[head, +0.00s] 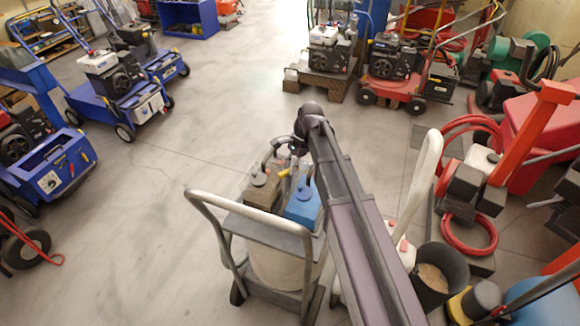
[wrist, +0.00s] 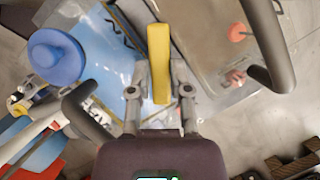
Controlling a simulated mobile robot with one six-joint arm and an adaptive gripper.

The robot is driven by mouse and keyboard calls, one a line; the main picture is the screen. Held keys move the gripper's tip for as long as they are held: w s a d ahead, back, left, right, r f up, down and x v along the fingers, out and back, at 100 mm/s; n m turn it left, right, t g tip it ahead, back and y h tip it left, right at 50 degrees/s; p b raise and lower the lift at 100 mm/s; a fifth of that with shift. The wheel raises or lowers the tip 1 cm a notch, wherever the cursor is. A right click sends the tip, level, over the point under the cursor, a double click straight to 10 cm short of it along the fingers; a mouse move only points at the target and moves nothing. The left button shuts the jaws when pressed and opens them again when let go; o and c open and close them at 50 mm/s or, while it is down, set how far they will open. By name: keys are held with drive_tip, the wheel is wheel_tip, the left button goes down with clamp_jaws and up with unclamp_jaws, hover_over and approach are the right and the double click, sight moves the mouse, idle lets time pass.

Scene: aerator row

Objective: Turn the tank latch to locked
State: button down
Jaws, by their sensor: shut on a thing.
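The yellow latch handle (wrist: 159,52) stands between my fingertips in the wrist view, its long side running up the picture. My gripper (wrist: 160,90) is shut on its near part, one finger on each side. In the head view a bit of the yellow latch (head: 284,173) shows just below the end of my arm. It lies between a blue tank (head: 303,207) and a grey-brown tank (head: 262,183). The wrist view shows the blue tank's round cap (wrist: 56,57) at left. Latch markings and the lock position cannot be read.
A grey tubular cart handle (head: 208,200) rises at the near left of the tanks. Dark curved handles (wrist: 270,45) stand close to my gripper on both sides. A red hose (head: 470,233) and a dark bucket (head: 440,280) are at right.

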drive_tip(key=m, duration=0.2)
drive_tip(key=m+t, duration=0.2)
drive_tip(key=m, duration=0.1)
drive_tip(key=shift+s+m+y, duration=0.3)
drive_tip(key=shift+y, duration=0.1)
drive_tip(key=m+t, duration=0.2)
drive_tip(key=m, duration=0.3)
drive_tip(key=shift+s+m, duration=0.1)
drive_tip(key=shift+m, duration=0.2)
drive_tip(key=c, duration=0.6)
unclamp_jaws()
drive_tip(key=shift+o, duration=0.2)
